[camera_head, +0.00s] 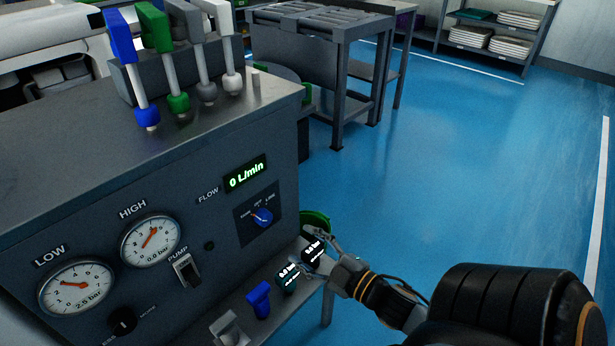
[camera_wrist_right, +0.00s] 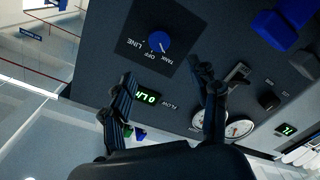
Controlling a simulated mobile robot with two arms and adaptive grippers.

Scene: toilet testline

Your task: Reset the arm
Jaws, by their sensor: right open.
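Beyond the fingers is the panel face with the blue TANK/OFF/LINE knob (camera_wrist_right: 159,42). The knob also shows in the head view (camera_head: 263,216), above and left of the gripper. A visible gap to the knob cannot be judged exactly. My left gripper is not in view.
Tall coloured fittings (camera_head: 150,115) stand on the panel top. A grey table (camera_head: 322,30) stands behind. The blue floor (camera_head: 470,170) at right is clear.

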